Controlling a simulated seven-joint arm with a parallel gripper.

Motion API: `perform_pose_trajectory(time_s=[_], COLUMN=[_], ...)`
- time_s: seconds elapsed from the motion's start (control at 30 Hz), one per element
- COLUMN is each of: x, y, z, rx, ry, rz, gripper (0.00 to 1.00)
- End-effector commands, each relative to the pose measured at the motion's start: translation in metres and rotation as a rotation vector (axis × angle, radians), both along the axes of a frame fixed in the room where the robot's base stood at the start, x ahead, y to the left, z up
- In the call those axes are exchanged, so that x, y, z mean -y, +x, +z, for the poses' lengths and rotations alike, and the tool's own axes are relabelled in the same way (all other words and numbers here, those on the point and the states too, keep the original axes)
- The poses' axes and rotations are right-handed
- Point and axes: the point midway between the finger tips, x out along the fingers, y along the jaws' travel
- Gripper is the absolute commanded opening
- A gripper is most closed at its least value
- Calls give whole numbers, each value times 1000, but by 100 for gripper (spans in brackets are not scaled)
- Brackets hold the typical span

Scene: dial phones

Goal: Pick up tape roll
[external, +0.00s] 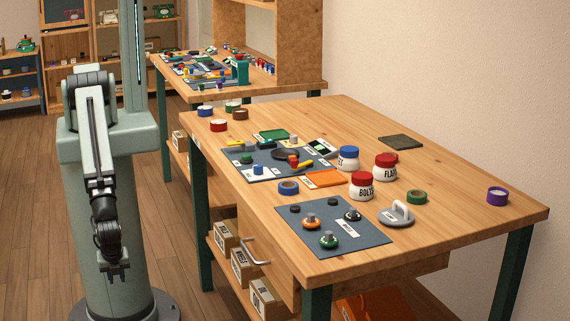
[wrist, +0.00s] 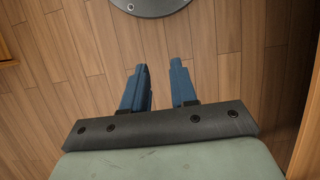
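Several tape rolls lie on the wooden workbench (external: 450,228). A blue roll (external: 288,187) is between the two dark mats, a green roll (external: 416,197) is right of the jars, and a purple roll (external: 497,196) is near the right edge. A red roll (external: 218,125), a brown roll (external: 240,114), another blue roll (external: 205,111) and another green one (external: 232,106) are at the far left end. My gripper (external: 116,272) hangs low left of the bench, away from all rolls. In the wrist view its fingers (wrist: 160,66) are apart and empty above the floor.
Three lidded jars, one with a blue lid (external: 348,158), stand mid-bench. A grey handled object (external: 397,214) and a front mat (external: 355,239) with knobs are nearby. The bench's front edge and drawer handle (external: 262,251) face my arm. The bench's right end is mostly clear.

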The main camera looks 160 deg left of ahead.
Motion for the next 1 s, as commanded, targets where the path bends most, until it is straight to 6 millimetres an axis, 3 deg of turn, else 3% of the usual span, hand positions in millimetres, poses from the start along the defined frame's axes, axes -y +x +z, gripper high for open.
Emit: perform_pose_trajectory(time_s=[0.1,0.37,0.57,0.77,1.0], x=[-1,-8,-24,-56,-123], y=[34,99,149,197,249], z=[21,68,108,152,211], rx=[62,179,255,310,344], ry=[1,7,19,41,81], rz=[5,39,106,226,454], gripper=[27,27,27,27,27])
